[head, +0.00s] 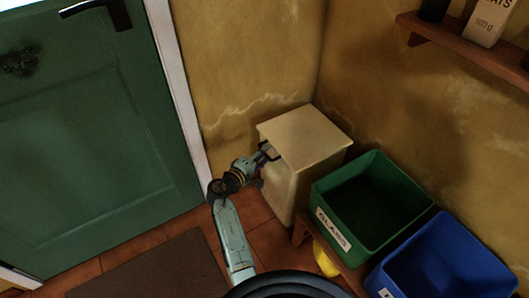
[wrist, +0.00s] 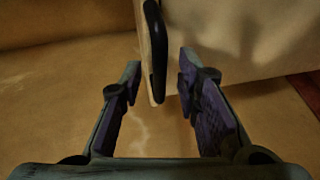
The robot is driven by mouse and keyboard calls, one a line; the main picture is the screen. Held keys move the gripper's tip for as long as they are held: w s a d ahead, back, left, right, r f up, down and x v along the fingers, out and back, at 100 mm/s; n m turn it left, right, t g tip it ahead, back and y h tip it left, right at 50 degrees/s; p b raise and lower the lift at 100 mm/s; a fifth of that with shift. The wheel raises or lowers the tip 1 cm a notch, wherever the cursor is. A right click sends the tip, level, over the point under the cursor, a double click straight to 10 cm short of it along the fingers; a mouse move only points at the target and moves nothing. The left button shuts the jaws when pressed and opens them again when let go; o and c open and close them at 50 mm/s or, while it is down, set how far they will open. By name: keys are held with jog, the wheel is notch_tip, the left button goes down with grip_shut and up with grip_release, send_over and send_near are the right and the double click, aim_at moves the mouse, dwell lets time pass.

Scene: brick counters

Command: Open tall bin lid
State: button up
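The tall bin (head: 283,188) is cream coloured and stands in the corner by the wall. Its flat beige lid (head: 308,133) lies shut on top. A dark handle (head: 271,151) sits at the lid's left edge. My gripper (head: 264,158) is at this handle. In the wrist view the black handle (wrist: 157,48) and the lid's thin pale edge (wrist: 144,50) reach between the two fingers of my gripper (wrist: 159,82). The fingers are apart, with a gap on each side. I cannot see the fingers clearly in the head view.
A green crate labelled glass (head: 336,230) and a blue crate (head: 440,262) stand right of the bin on a low wooden stand. A yellow object (head: 326,259) lies below. A green door (head: 95,150) is at left, with a dark mat (head: 155,268) before it.

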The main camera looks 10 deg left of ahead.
jog(key=shift+w+d, duration=0.15)
jog(key=shift+w, duration=0.3)
grip_shut()
dwell(0.7)
